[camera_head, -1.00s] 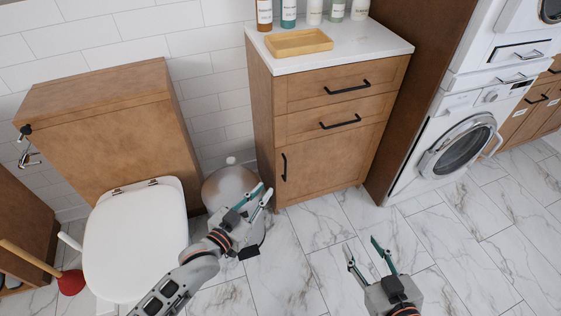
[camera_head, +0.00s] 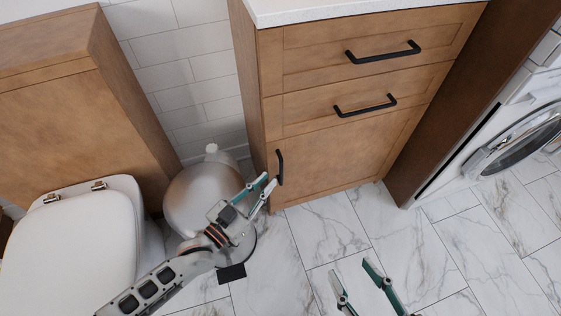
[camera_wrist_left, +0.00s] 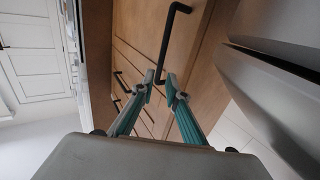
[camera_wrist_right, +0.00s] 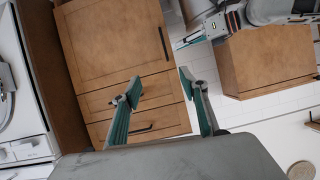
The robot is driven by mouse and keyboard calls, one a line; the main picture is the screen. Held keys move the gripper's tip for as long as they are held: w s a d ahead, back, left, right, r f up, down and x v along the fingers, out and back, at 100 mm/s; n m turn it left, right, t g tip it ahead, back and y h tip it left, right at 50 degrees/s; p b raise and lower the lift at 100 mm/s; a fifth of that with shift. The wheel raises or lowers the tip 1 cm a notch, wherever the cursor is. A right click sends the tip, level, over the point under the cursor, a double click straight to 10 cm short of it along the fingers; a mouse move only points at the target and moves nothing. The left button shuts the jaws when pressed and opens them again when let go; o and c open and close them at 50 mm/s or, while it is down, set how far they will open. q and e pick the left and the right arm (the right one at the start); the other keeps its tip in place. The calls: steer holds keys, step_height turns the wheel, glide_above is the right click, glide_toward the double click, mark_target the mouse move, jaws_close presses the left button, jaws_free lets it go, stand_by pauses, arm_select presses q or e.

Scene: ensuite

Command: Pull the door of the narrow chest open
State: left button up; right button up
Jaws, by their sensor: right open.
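The narrow chest is wooden with a white top, two drawers and a lower door (camera_head: 335,150), which is shut. The door's black vertical handle (camera_head: 280,167) is at its left edge. My left gripper (camera_head: 269,184) is just left of and below the handle in the head view. In the left wrist view the handle (camera_wrist_left: 172,40) stands just beyond the open fingertips (camera_wrist_left: 166,92), not clearly between them. My right gripper (camera_head: 354,278) is open and empty, low over the floor in front of the chest. The right wrist view shows the door (camera_wrist_right: 110,40) and its handle (camera_wrist_right: 163,43).
A toilet (camera_head: 75,240) and a round metal bin (camera_head: 195,195) stand left of the chest, the bin close to my left arm. A washing machine (camera_head: 520,140) is at the right. The marble floor (camera_head: 440,250) before the chest is free.

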mark_target(281, 169)
arm_select(q)
steer(key=shift+b+x, duration=0.95)
steer(key=shift+x, duration=2.8)
arm_select(e)
steer(key=shift+s+a+f+m+y, duration=0.15)
steer(key=shift+s+a+f+m, duration=0.1)
steer(key=shift+a+m, duration=0.35)
steer(key=shift+s+a+f+m+y, duration=0.15)
steer(key=shift+s+a+m, duration=0.15)
steer(key=shift+a, duration=0.45)
arm_select(q)
jaws_close()
steer(key=shift+s+d, duration=0.1)
steer(key=shift+s, duration=0.1)
arm_select(e)
steer(key=shift+d, duration=0.15)
